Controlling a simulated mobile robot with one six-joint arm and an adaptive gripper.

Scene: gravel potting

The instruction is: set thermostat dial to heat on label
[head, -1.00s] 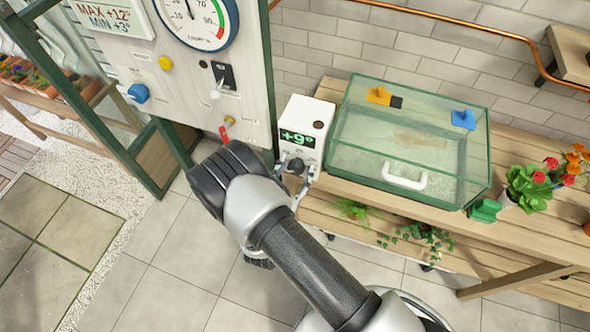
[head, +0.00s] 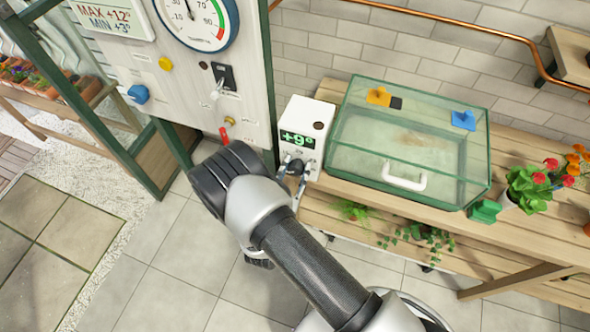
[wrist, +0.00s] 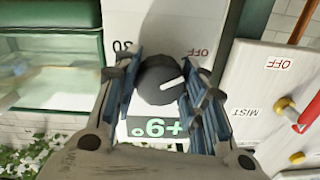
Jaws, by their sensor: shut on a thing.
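The white thermostat box (head: 313,116) stands at the left end of the wooden bench, with a green +9° display on its front. Its black dial (wrist: 157,82) with a white pointer line shows in the wrist view, where the box appears upside down. The pointer line is directed to the right in that view. An OFF label (wrist: 199,53) and a 30 mark (wrist: 122,46) are printed near the dial. No heat on label is readable. My gripper (head: 294,172) is at the box front, its two fingers on either side of the dial, shut on it.
A glass propagator case (head: 410,140) with a white handle stands right of the box. A control panel (head: 195,85) with a gauge, knobs and a red-tipped lever is close on the left. A flower pot (head: 530,185) sits at the bench's right.

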